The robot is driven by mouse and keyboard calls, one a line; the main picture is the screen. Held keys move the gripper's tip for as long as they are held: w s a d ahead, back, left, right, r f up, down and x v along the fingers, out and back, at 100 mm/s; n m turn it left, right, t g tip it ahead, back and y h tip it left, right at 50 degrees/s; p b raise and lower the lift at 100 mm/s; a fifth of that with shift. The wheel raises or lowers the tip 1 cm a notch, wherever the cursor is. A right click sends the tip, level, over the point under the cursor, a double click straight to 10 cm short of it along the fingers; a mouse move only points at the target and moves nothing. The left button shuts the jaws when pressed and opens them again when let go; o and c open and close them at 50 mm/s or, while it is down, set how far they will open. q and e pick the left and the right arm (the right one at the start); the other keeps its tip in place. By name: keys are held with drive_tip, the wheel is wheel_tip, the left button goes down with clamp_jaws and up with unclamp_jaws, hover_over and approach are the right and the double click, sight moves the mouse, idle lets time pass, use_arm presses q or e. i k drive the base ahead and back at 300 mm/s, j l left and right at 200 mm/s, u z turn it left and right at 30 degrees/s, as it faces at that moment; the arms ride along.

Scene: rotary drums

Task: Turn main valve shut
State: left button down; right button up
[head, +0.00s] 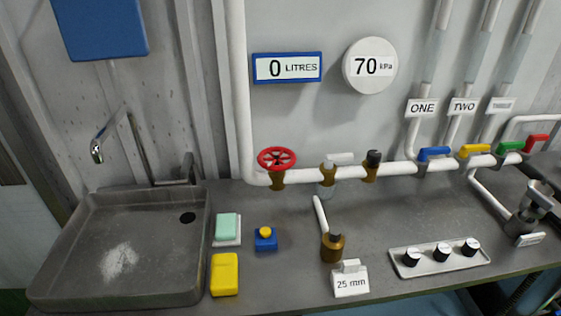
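A red round handwheel valve (277,159) sits on a brass body on the white pipe, just right of where the pipe bends down from the wall. It is the only wheel-shaped valve in view. Whether it is open or shut cannot be told from its look. The white pipe (325,176) runs right along the back of the counter from it. A display above reads 0 LITRES (287,68) and a round gauge reads 70 kPa (369,66). Neither of my grippers is in the head view.
A sink (120,290) with a faucet (97,150) is at left. A yellow sponge (225,274), soap (227,227), a blue box with a yellow button (265,239), a brass fitting (332,247) and a knob panel (440,258) stand on the counter. Coloured lever handles (434,153) line the pipe.

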sight(275, 166)
drive_tip(key=k+j+u, duration=0.1)
drive_tip(key=j+u, duration=0.15)
drive_tip(key=u, duration=0.15)
drive_tip(key=j+u, duration=0.2)
drive_tip(key=u, duration=0.25)
